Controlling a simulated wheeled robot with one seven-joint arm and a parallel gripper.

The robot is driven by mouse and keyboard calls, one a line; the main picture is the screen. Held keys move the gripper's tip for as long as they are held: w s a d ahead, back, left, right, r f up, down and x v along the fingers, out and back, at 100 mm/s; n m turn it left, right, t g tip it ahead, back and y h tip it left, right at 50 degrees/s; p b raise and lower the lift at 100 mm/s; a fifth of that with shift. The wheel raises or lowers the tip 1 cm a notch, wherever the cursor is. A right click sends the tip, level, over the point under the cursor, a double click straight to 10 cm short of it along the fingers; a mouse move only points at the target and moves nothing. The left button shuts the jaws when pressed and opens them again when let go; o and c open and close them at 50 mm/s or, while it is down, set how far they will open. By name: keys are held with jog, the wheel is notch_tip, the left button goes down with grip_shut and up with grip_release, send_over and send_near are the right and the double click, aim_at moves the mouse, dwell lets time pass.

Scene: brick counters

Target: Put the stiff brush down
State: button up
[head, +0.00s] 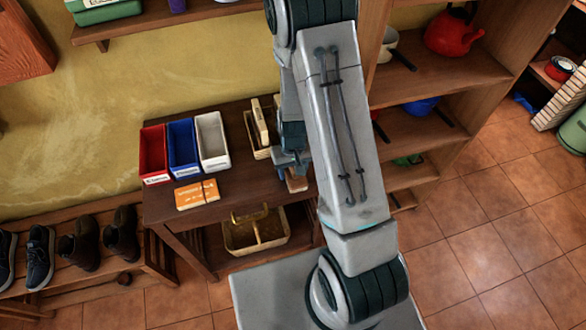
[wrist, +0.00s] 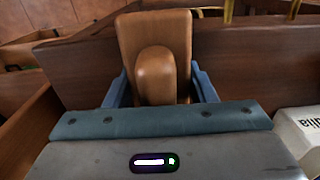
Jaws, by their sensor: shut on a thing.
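The stiff brush, a wooden block with a rounded knob on it, shows in the wrist view (wrist: 155,30) between the two blue fingers. My gripper (wrist: 160,88) is shut on it. In the head view my gripper (head: 291,166) is over the right part of the dark wooden table (head: 235,205), partly hidden by my arm. A small brown end of the brush (head: 297,183) shows just below the fingers. I cannot tell whether the brush touches the tabletop. Its bristles are hidden.
Red (head: 153,153), blue (head: 184,146) and white (head: 212,140) bins stand at the table's left, with an orange booklet (head: 197,194) in front. A container with pale wooden items (head: 259,126) is close left of my gripper. A basket (head: 255,232) sits on the lower shelf.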

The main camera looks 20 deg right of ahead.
jog(key=shift+s+f, duration=0.15)
jog(key=shift+f, duration=0.2)
jog(key=o, duration=0.9)
jog(key=shift+s, duration=0.15)
jog(key=shift+o, duration=0.5)
jog(key=shift+r+p, duration=0.45)
jog(key=shift+r, duration=0.1)
jog(key=r, duration=1.2)
jog(key=shift+w+r+b, duration=0.2)
jog(key=shift+w+b, duration=0.05)
jog(key=shift+b, duration=0.1)
jog(key=s+r+t, duration=0.3)
jog(key=s+r, duration=1.1)
jog(key=r, duration=0.3)
jog(key=shift+r+t, duration=0.15)
jog(key=shift+t, duration=0.15)
